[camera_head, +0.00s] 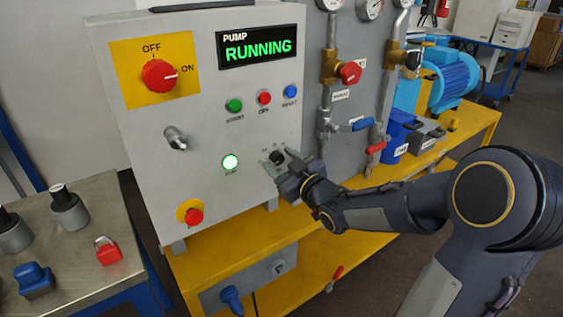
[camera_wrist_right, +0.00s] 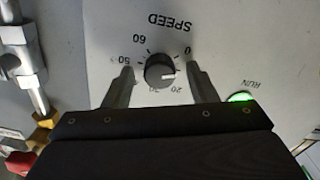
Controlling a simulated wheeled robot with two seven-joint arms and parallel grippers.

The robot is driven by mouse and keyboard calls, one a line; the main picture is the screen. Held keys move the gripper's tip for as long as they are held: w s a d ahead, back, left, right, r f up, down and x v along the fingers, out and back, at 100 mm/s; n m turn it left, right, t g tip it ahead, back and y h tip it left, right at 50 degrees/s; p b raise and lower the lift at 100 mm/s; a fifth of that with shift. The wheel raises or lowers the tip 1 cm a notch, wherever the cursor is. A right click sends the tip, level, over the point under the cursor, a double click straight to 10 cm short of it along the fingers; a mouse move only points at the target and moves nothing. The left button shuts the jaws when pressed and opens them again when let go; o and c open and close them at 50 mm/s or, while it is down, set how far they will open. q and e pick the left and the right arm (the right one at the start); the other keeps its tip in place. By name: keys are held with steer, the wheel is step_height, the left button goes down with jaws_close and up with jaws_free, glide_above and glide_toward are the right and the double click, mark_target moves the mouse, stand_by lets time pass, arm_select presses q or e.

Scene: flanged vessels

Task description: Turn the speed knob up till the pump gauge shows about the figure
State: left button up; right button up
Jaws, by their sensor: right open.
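The black speed knob (camera_wrist_right: 159,68) shows on the grey panel in the right wrist view, with the scale upside down around it. Its white pointer mark points right, between the 0 and the 20. My right gripper (camera_wrist_right: 159,76) is open, with one finger on each side of the knob and a gap visible at both. In the head view the right gripper (camera_head: 287,170) is at the lower right of the panel and partly covers the knob (camera_head: 277,157). My left gripper is not in view.
The pump display (camera_head: 258,48) reads RUNNING, and the green RUN lamp (camera_head: 230,162) is lit. The red rotary switch (camera_head: 159,76) is at the upper left, an emergency button (camera_head: 193,215) below. Pipes with a red valve handle (camera_head: 350,72) stand right of the panel.

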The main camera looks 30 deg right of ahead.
steer(key=c, duration=1)
steer(key=shift+o, duration=0.2)
steer(key=shift+f+m+b, duration=0.15)
steer(key=shift+m+b, duration=0.4)
steer(key=shift+m, duration=0.95)
steer(key=o, duration=1)
steer(key=shift+c, duration=0.2)
